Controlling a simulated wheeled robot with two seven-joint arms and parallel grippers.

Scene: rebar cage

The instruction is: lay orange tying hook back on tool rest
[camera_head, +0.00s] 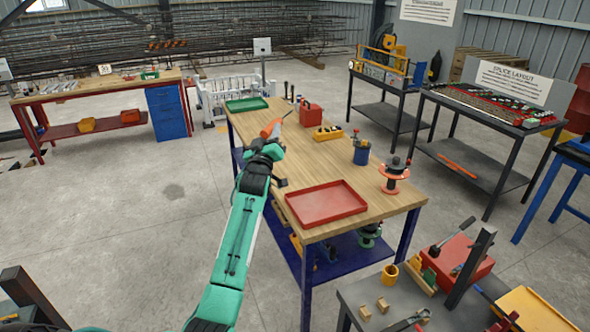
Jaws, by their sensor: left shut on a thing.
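The orange tying hook (270,128) is in my left gripper (266,143), its orange handle and thin dark tip pointing up and right. The gripper is shut on it, over the left edge of the wooden workbench. The bench carries a low yellow holder (325,136) with small dark things in it, to the right of the hook and apart from it; I cannot tell if this is the tool rest. My right gripper is not in view.
On the wooden bench (358,177) are a red tray (326,203), a green tray (246,104), a red box (311,114), a blue cup (361,154) and an orange spool (394,178). Bare wood lies between the trays. A dark table (371,321) stands at front right.

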